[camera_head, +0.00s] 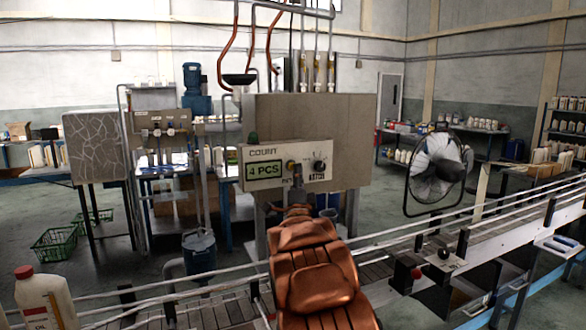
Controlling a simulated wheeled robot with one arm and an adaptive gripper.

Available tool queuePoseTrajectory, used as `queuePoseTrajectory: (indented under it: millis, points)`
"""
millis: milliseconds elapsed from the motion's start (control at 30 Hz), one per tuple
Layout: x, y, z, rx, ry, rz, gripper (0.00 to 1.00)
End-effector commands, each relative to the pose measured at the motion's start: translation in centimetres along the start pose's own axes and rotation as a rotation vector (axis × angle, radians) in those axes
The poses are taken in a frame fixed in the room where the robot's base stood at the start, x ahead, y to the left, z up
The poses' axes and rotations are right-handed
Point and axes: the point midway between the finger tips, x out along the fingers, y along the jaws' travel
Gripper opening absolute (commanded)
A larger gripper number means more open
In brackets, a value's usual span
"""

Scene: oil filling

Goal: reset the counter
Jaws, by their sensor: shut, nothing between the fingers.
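The counter panel (286,168) is a pale box on the front of a large grey cabinet, in the middle of the head view. Its green display (264,170), under the word COUNT, reads "4 PCS". A small orange-yellow button (291,165) sits right of the display, and a black knob (319,166) sits farther right. My gripper (297,178) is shut and empty, seen from behind at the end of my orange-brown arm. Its tip appears just below and right of the button. I cannot tell whether it touches the panel.
A conveyor with metal rails (420,232) crosses the front. A white bottle with a red cap (46,297) stands at the lower left. A black fan (437,172) stands right of the cabinet. Green baskets (54,244) lie on the floor at left.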

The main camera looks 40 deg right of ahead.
Motion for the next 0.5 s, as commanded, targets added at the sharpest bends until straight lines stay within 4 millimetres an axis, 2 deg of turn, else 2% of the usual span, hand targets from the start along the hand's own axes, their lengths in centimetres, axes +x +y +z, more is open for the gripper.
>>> queuePoseTrajectory:
  millis: [500]
  points:
    - [0.26, 0.42, 0.34, 0.002, 0.0, 0.0, 0.0]
